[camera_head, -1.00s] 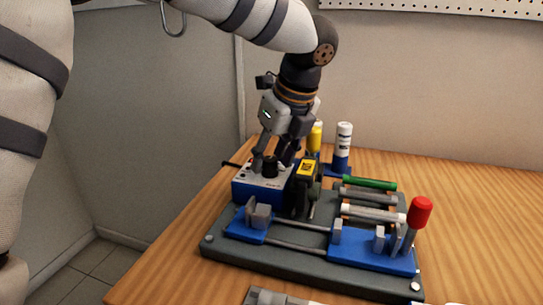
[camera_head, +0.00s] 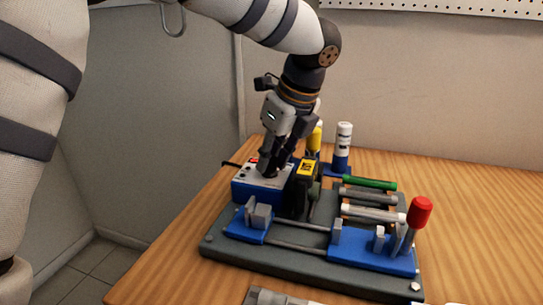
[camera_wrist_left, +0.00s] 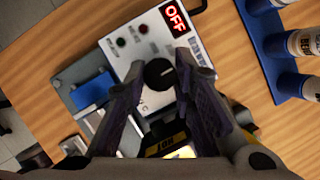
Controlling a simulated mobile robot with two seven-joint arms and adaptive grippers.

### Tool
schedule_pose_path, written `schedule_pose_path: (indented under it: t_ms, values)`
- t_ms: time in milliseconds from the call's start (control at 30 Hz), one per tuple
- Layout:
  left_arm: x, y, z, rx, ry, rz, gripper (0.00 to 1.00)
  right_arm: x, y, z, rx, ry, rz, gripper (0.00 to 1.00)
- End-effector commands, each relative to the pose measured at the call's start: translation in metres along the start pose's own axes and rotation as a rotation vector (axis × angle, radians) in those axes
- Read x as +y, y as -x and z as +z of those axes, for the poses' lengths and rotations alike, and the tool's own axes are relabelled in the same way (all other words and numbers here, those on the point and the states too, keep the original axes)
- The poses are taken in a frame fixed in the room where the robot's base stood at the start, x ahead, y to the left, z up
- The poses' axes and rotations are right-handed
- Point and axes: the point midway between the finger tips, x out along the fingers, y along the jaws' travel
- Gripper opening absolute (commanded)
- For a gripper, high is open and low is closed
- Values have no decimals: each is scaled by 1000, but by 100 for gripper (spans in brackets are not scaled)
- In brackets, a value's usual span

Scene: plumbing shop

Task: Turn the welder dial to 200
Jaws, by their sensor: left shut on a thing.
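The welder control box (camera_head: 251,188) is blue with a pale top and stands at the back left of the grey base. In the left wrist view its pale top (camera_wrist_left: 134,65) carries a red lit display (camera_wrist_left: 175,17) reading OFF. The black welder dial (camera_wrist_left: 159,74) sits between my left gripper's fingers in that view. My left gripper (camera_head: 269,172) points down onto the box top and is shut on the dial. In the head view the fingers hide most of the dial. The dial's scale cannot be read. My right gripper is not in view.
A black and yellow tool (camera_head: 305,185) stands right beside the box. Bottles (camera_head: 343,144) stand behind. The table's right side is clear.

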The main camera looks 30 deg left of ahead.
Motion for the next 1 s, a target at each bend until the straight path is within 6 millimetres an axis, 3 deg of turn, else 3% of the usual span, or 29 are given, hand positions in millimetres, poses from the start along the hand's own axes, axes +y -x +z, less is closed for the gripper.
schedule_pose_path:
  t_ms: [1000]
  values:
    - [-5,-4,1,-3,862,361,0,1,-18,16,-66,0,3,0]
